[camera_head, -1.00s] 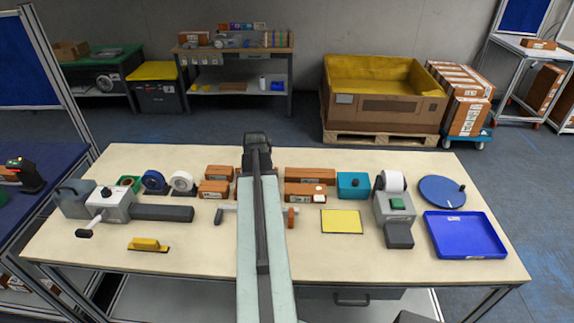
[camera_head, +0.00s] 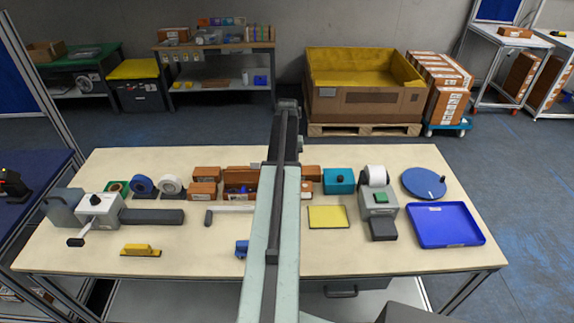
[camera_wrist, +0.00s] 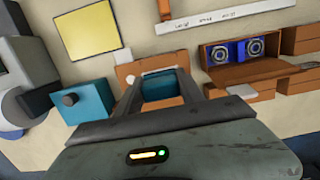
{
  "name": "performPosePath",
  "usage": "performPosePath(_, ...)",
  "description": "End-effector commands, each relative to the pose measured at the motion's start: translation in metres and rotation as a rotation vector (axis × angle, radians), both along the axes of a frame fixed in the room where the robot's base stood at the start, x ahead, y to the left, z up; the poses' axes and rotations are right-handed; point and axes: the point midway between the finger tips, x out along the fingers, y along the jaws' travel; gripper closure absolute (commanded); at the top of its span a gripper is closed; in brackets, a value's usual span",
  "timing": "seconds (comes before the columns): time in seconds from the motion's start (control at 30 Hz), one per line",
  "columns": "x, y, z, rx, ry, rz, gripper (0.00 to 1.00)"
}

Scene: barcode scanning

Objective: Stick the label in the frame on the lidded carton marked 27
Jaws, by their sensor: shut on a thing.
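My gripper (camera_wrist: 161,80) is shut on a small teal-blue thing (camera_wrist: 160,88) in the wrist view; I cannot tell exactly what it is. Beneath and around it shows an orange-brown carton (camera_wrist: 128,74) with a white spot. In the head view my arm hides the gripper. Several brown cartons (camera_head: 204,190) stand in the middle of the table; no number 27 can be read. A yellow rectangle (camera_head: 328,217) with a dark edge lies right of my arm. I cannot identify the label or its frame.
A teal box with a black knob (camera_head: 340,181) and a grey roll dispenser (camera_head: 380,200) stand to the right. A blue tray (camera_head: 446,224) and blue disc (camera_head: 423,183) lie farther right. A white printed bar (camera_head: 232,209) lies left of my arm.

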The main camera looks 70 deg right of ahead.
Motion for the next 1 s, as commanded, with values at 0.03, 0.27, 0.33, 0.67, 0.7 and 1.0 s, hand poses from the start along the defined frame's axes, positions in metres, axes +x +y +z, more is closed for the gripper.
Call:
performPosePath(0.03, 0.0, 0.0, -0.002, 0.0, 0.0, 0.0, 1.0)
performPosePath(0.27, 0.001, 0.001, -0.022, 0.0, 0.0, 0.0, 1.0)
performPosePath(0.33, 0.001, 0.001, -0.031, 0.0, 0.0, 0.0, 1.0)
performPosePath(0.67, 0.002, 0.001, -0.06, 0.0, 0.0, 0.001, 1.0)
performPosePath(0.7, 0.002, 0.001, -0.06, 0.0, 0.0, 0.001, 1.0)
performPosePath(1.0, 0.002, 0.001, -0.058, 0.0, 0.0, 0.001, 1.0)
